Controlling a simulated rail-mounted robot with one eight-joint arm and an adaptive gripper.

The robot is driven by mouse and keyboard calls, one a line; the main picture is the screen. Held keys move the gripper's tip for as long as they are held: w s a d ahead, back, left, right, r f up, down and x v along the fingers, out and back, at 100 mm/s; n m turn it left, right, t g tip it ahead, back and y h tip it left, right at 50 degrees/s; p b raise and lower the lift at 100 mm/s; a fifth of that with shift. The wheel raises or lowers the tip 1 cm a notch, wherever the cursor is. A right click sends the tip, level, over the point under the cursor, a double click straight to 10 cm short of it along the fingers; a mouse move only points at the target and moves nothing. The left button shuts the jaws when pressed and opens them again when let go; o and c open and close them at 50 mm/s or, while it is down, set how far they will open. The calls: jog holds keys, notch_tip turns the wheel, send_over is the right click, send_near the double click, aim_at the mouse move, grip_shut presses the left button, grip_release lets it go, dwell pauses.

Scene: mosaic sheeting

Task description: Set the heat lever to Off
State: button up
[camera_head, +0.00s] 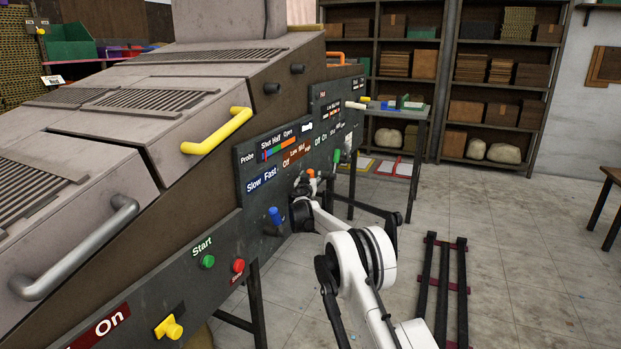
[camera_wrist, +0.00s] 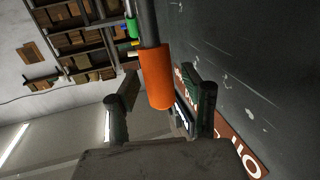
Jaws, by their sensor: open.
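The heat lever is an orange cylindrical handle (camera_wrist: 156,78) on a dark stem in the wrist view. In the head view its orange end (camera_head: 311,173) shows just above my gripper. My gripper (camera_wrist: 161,82) is open, with one finger on each side of the orange handle; I cannot tell whether either finger touches it. In the head view my gripper (camera_head: 303,190) is close to the panel and partly hidden by my arm. A brown label with Off, Low and Mid (camera_head: 296,157) is on the panel; its Off end (camera_wrist: 250,162) shows lower right in the wrist view.
The dark control panel (camera_head: 246,215) carries a blue lever (camera_head: 274,216), a green lever (camera_head: 336,156), and a green button (camera_head: 207,262) and red button (camera_head: 238,266). A small table (camera_head: 420,124) stands behind the machine. Shelves (camera_head: 437,95) line the back wall.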

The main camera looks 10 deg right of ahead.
grip_shut()
jog(key=shift+a, duration=0.1)
dwell(0.4)
